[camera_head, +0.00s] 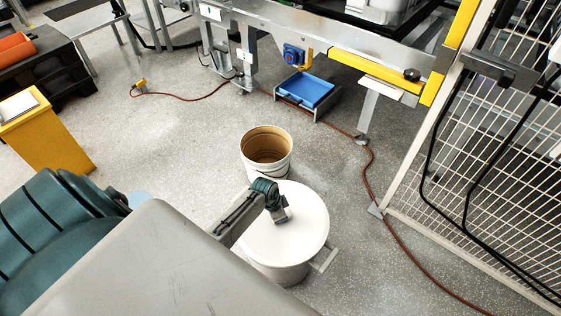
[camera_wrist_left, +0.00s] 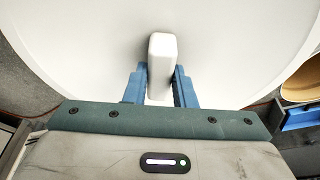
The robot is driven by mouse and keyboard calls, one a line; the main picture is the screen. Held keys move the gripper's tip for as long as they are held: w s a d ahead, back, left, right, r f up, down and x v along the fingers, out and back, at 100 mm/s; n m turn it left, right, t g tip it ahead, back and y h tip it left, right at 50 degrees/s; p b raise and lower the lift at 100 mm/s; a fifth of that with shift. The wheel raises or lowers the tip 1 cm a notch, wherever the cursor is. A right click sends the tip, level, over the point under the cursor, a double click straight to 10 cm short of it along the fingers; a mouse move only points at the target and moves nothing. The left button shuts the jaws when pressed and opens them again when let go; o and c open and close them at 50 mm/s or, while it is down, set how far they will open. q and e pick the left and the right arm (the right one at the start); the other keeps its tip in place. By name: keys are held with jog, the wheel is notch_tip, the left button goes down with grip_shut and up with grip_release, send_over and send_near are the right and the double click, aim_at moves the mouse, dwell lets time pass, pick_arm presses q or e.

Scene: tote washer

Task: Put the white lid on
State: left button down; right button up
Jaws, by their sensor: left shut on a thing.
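The white lid (camera_head: 300,228) is a round, flat disc near the lower middle of the head view. My left gripper (camera_head: 281,217) is above it. In the left wrist view, the two blue fingers (camera_wrist_left: 160,88) are shut on the lid's upright white handle (camera_wrist_left: 161,62), and the lid (camera_wrist_left: 80,50) fills most of the picture. A white round bin (camera_head: 283,273) with a side handle (camera_head: 326,258) shows below the lid. The lid covers the bin's opening from above. I cannot tell whether it rests on the rim or hovers just over it. My right gripper is not in view.
An open white bucket (camera_head: 266,148) with a brown inside stands just behind the lid. A red-brown hose (camera_head: 372,185) runs across the floor. A wire fence (camera_head: 470,160) stands at right, a yellow box (camera_head: 48,137) at left. Floor left of the bucket is clear.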

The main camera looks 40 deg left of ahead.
pick_arm(q)
jog(key=c, duration=0.6)
grip_release()
jog(key=shift+c, duration=0.2)
jog(key=shift+r, duration=0.15)
jog(key=shift+r+p, duration=3.4)
jog(key=shift+p, duration=0.4)
jog(key=shift+s, duration=0.1)
